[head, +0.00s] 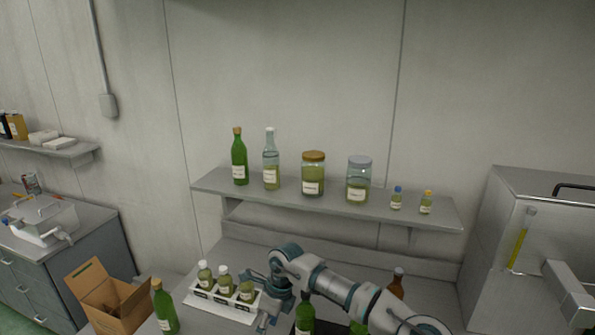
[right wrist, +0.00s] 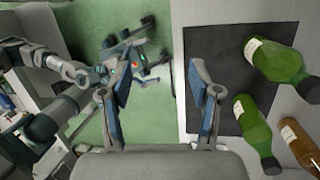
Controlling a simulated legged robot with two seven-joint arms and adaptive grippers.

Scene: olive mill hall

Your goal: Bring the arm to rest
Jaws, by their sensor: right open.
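My right arm comes in from the lower right of the head view and bends down at its wrist. My right gripper (head: 262,304) is low over the bench, just right of a white tray (head: 222,306) with small bottles in it. In the right wrist view the right gripper (right wrist: 160,92) has its two fingers wide apart with nothing between them. Green floor and the bench edge show past the fingers. My left gripper does not show in the head view.
Green bottles (right wrist: 273,59) and a brown bottle (right wrist: 300,143) stand close right of the gripper, near a dark mat (right wrist: 226,53). A cardboard box (head: 107,301) and green bottle (head: 164,308) are left of the tray. A shelf (head: 218,184) with bottles and jars hangs above.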

